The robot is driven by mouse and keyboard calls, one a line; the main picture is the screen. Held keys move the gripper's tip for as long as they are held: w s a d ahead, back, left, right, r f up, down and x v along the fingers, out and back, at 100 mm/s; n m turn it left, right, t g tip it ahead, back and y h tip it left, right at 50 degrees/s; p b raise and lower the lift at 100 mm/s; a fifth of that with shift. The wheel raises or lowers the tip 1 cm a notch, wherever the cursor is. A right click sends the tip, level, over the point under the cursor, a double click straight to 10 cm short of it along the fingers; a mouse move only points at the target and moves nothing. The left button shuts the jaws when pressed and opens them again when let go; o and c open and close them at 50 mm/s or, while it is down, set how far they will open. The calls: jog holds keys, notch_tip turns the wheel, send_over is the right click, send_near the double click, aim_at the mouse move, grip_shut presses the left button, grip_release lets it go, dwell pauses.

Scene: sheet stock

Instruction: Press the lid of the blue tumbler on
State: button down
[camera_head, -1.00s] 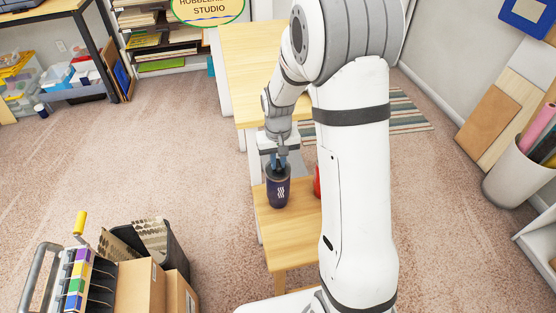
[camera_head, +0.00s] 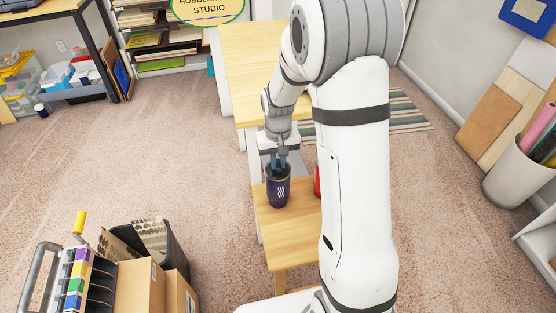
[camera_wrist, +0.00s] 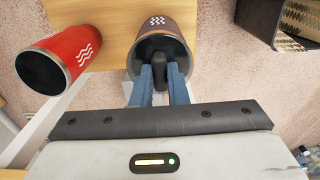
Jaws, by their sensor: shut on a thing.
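The blue tumbler (camera_head: 278,190), dark navy with a white wavy mark, stands upright on the low wooden bench. It also shows at the top of the wrist view (camera_wrist: 162,22). My gripper (camera_head: 279,166) is over its mouth, pointing down. In the wrist view, my gripper's blue fingers (camera_wrist: 165,80) are closed on the dark knob of the lid (camera_wrist: 166,68). The lid sits at the tumbler's rim; whether it is fully seated I cannot tell.
A red tumbler (camera_wrist: 72,52) with a dark open-looking top stands close by on the bench (camera_head: 290,240); my arm partly hides it in the head view. A taller wooden table (camera_head: 250,75) adjoins the bench. Boxes (camera_head: 140,285) stand at lower left.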

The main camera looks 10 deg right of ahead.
dwell(0.4)
jog(key=c, duration=0.9)
grip_release()
jog(key=shift+o, duration=0.2)
jog(key=shift+r, duration=0.1)
jog(key=shift+r+p, duration=2.3)
jog(key=shift+r, duration=1.1)
